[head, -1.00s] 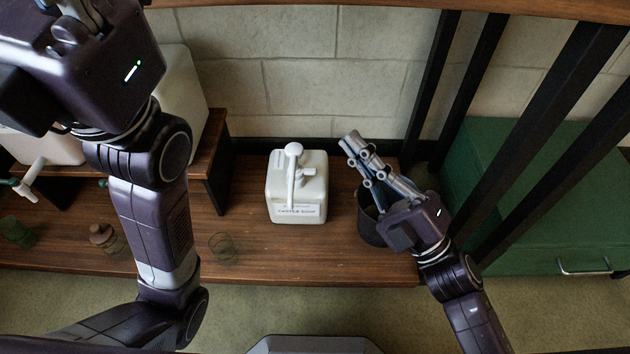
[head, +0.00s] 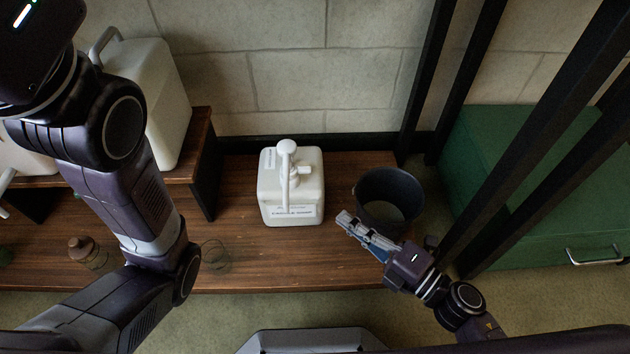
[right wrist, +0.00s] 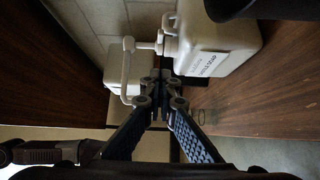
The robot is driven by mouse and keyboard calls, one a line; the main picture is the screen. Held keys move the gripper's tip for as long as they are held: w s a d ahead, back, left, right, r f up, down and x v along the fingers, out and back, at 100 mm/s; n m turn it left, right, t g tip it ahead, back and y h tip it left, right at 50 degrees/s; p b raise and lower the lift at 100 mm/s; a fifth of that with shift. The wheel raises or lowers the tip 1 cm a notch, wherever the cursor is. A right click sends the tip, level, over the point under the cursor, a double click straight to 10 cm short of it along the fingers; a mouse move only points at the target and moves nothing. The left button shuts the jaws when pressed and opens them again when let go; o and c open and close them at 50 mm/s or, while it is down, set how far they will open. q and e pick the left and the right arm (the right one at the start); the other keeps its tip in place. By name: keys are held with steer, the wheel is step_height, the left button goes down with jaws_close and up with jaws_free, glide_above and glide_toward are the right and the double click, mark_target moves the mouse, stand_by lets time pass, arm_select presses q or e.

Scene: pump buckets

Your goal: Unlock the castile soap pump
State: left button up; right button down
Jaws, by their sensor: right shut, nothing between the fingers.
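The castile soap jug (head: 290,205) is a white, squarish container with a printed label, upright on the wooden bench. Its white pump (head: 287,147) stands on top, with the long spout hanging down over the front. My right gripper (head: 343,218) is shut and empty, just right of the jug and apart from it. In the right wrist view the jug (right wrist: 225,45) lies beyond the closed fingertips (right wrist: 160,88), with the pump spout (right wrist: 127,70) to their left. Whether the pump is locked cannot be told. My left arm comes in from the left; its gripper is out of frame.
A black bucket (head: 363,190) stands right of the jug, behind my right gripper. Dark posts and a green cabinet (head: 540,170) are at the right. A large white container (head: 165,95) sits on a raised shelf at left. A clear glass (head: 215,257) stands near the bench's front.

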mark_target(307, 173)
steer(key=x, duration=0.4)
steer(key=w+d+x, duration=0.1)
steer(key=x, duration=0.3)
steer(key=w+d+x, duration=0.1)
steer(key=x, duration=0.3)
steer(key=shift+b, duration=0.3)
steer(key=shift+w, duration=0.1)
steer(key=shift+w+d+p, duration=0.2)
steer(key=shift+w+p, duration=0.15)
steer(key=shift+p, duration=0.1)
